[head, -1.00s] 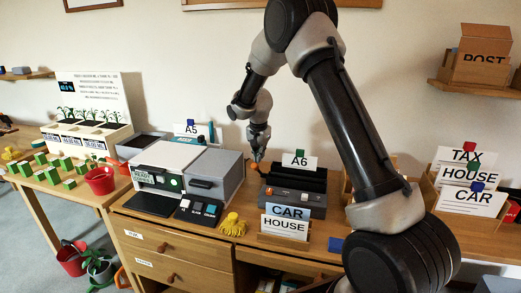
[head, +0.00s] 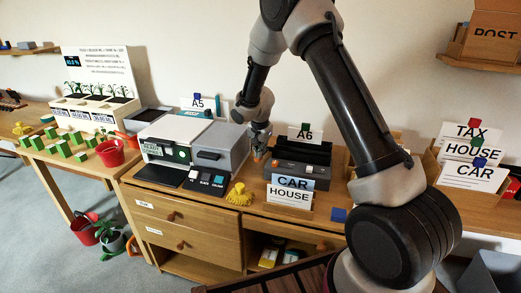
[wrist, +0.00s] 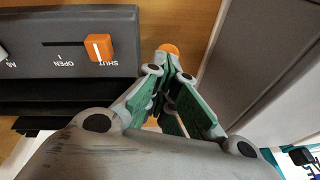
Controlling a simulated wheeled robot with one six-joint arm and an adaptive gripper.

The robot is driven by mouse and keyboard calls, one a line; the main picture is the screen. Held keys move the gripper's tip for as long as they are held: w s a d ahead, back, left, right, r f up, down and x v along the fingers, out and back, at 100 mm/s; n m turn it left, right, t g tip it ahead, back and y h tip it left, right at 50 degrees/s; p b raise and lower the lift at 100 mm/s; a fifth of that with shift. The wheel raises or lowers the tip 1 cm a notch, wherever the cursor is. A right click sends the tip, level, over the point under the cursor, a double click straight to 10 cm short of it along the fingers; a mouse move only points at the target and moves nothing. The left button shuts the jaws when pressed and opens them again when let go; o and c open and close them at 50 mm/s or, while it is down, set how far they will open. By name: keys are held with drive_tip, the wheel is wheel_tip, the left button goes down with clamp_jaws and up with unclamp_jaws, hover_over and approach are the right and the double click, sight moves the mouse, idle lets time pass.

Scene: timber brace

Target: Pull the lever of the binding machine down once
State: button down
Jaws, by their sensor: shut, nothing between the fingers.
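The binding machine (head: 295,172) is a dark grey box with a black slot, standing on the wooden bench under an A6 sign. Its front panel (wrist: 70,62) fills the upper left of the wrist view, with an orange slider by the word SHUT. My gripper (head: 257,156) hangs just left of the machine, pointing down. In the wrist view my gripper (wrist: 168,64) has its fingertips together with nothing between them. A round orange knob (wrist: 169,48), seemingly the lever's end, shows right beyond the tips; I cannot tell whether they touch. The lever's arm is hidden.
A grey and white machine (head: 192,143) stands close on the left, leaving a narrow gap for my gripper. A card holder with CAR and HOUSE cards (head: 289,195) stands in front. A yellow object (head: 238,192) and a blue block (head: 338,214) lie on the bench.

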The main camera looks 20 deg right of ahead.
drive_tip(key=shift+s+f, duration=0.3)
drive_tip(key=shift+f, duration=0.05)
drive_tip(key=s+a+r, duration=0.2)
drive_tip(key=s+r, duration=0.4)
drive_tip(key=r, duration=0.3)
drive_tip(key=shift+s+a+r, duration=0.15)
drive_tip(key=shift+s+a, duration=0.2)
drive_tip(key=shift+a, duration=0.05)
idle(0.4)
